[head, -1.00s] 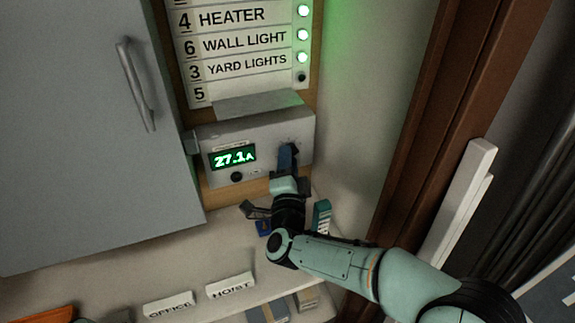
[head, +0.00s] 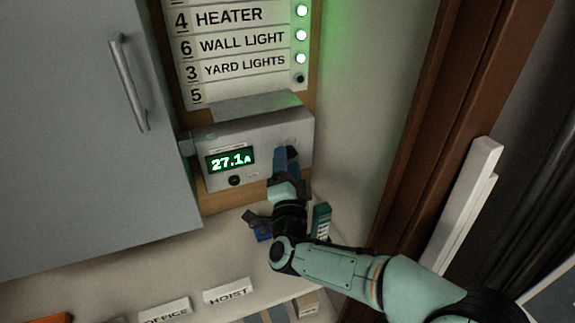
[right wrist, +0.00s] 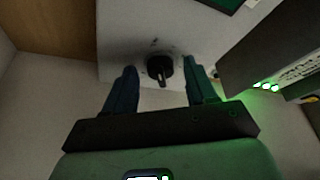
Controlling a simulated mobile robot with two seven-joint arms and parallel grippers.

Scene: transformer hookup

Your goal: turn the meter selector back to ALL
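The meter (head: 213,142) is a pale box on the wall, and its green display (head: 230,161) reads 27.1 A. Its selector is a black knob with a pointer (right wrist: 160,68), seen in the right wrist view between my fingers. My right gripper (head: 284,158) is at the meter's right half in the head view. In the right wrist view my right gripper (right wrist: 160,88) is open, with one blue finger on each side of the knob and a gap on both sides. The selector's markings are too small to read. My left gripper is not in view.
A label panel (head: 240,45) with green lights is above the meter. A grey cabinet door (head: 80,130) with a handle stands to the left. Below, a shelf holds OFFICE (head: 165,311) and HOIST (head: 228,291) tags. A brown frame (head: 430,130) is to the right.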

